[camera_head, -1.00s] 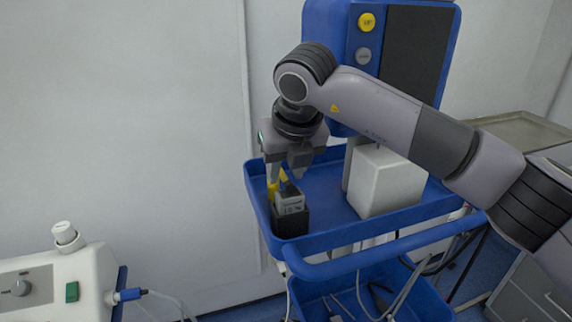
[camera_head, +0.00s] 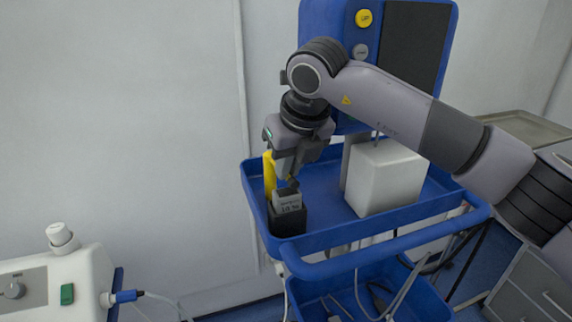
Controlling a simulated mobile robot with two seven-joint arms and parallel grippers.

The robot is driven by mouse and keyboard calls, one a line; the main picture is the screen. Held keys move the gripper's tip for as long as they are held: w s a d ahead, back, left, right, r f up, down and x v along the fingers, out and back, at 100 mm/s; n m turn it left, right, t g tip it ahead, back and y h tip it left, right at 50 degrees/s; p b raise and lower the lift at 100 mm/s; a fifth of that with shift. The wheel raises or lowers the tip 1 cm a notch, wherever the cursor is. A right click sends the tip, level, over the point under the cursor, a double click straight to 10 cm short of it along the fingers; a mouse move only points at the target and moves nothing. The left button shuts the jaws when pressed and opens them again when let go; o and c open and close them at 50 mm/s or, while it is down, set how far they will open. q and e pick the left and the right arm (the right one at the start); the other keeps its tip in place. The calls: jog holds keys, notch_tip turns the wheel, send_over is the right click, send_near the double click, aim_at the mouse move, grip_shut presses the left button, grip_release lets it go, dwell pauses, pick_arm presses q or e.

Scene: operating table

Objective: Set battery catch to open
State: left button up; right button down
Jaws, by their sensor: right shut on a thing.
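A dark holder (camera_head: 288,222) stands in the front left corner of the blue tray, with a grey battery (camera_head: 287,202) seated upright in it. A small dark piece at the battery's top, which looks like the battery catch (camera_head: 292,184), is mostly hidden by my fingers. My right gripper (camera_head: 288,178) points down over it and is shut on it, as far as the view shows. A yellow upright piece (camera_head: 269,174) stands just left of the fingers. My left gripper is not in view.
The blue tray (camera_head: 330,238) has a raised rim, and a white box (camera_head: 384,180) stands in it to the right. A blue monitor housing (camera_head: 325,30) rises behind. A lower blue bin (camera_head: 420,292) holds cables. A cream device (camera_head: 70,285) stands at the lower left.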

jog(key=shift+s+f, duration=0.15)
jog(key=shift+f, duration=0.05)
jog(key=c, duration=1.2)
grip_release()
jog(key=shift+o, duration=0.2)
jog(key=shift+r, duration=0.1)
jog(key=shift+r, duration=0.1)
jog(key=shift+s+d+r, duration=0.1)
jog(key=shift+r, duration=0.15)
jog(key=b+v, duration=0.1)
jog(key=v, duration=0.5)
jog(key=shift+s+r, duration=0.1)
jog(key=shift+r, duration=0.1)
jog(key=shift+c, duration=0.3)
